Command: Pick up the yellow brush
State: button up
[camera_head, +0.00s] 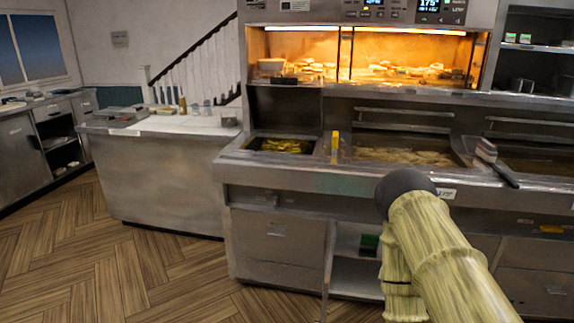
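A small upright yellow object (335,143), which looks like the yellow brush, stands on the metal ledge between two fryer wells. Its lower end is too small to make out clearly. My arm rises from the lower right in front of the fryer range, with a pale ribbed surface and a dark rounded joint. The joint is to the right of the yellow object and lower in the picture. My gripper is not visible, so I cannot tell where it is relative to the yellow object.
The steel fryer range (290,182) has a left well (283,146) and a middle well (404,156). A grey-headed tool with a dark handle (503,172) lies right of the middle well. A white-topped counter (160,175) stands left. The wooden floor (130,265) in front is clear.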

aim_at(335, 145)
jog(key=u, duration=1.85)
jog(key=i, duration=1.1)
jog(key=z, duration=2.8)
